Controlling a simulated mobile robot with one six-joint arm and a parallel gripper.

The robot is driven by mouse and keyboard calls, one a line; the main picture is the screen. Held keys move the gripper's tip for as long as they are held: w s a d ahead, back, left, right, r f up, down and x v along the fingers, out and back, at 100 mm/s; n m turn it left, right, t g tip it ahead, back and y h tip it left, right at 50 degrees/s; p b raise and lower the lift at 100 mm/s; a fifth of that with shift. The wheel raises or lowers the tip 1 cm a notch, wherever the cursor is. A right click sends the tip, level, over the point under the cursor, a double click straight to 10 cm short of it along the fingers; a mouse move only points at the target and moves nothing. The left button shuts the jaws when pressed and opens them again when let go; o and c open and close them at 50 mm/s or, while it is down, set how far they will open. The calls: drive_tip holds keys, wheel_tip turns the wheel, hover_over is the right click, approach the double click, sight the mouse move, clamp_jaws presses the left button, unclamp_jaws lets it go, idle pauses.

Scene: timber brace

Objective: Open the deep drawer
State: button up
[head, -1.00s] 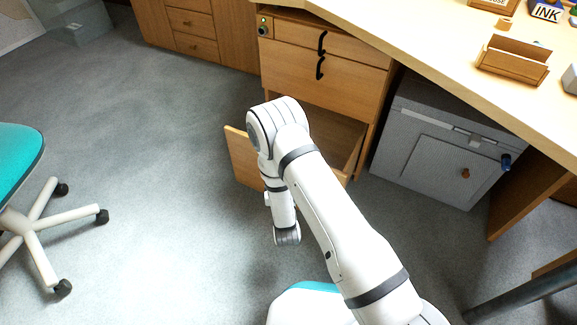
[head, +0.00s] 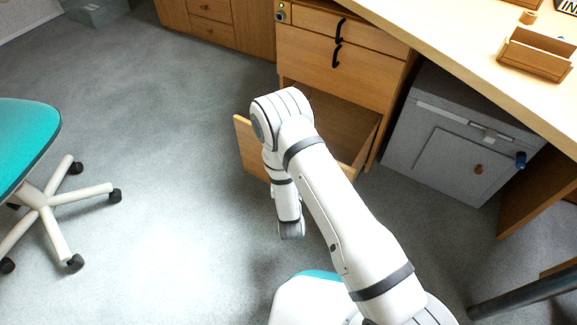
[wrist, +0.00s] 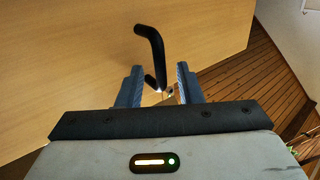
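The deep drawer (head: 251,150) is the bottom one of the wooden desk pedestal. It stands well out from the pedestal, and part of its inside shows behind my arm. In the wrist view its pale wooden front (wrist: 70,60) fills the left and middle. A black bar handle (wrist: 152,45) stands on it. My gripper (wrist: 159,88) has its two fingers apart, with the handle's near end between or just beyond them. I cannot tell whether they touch it. In the head view my arm hides the gripper and this handle.
Two shut drawers with black handles (head: 338,45) sit above. A grey cabinet (head: 455,135) stands under the desk (head: 470,60) at the right. A teal swivel chair (head: 25,140) is at the left. Grey carpet (head: 165,170) between is clear.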

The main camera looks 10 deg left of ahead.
drive_tip(key=p+v, duration=0.2)
drive_tip(key=v, duration=0.5)
drive_tip(key=shift+s+p, duration=0.35)
drive_tip(key=shift+s, duration=0.05)
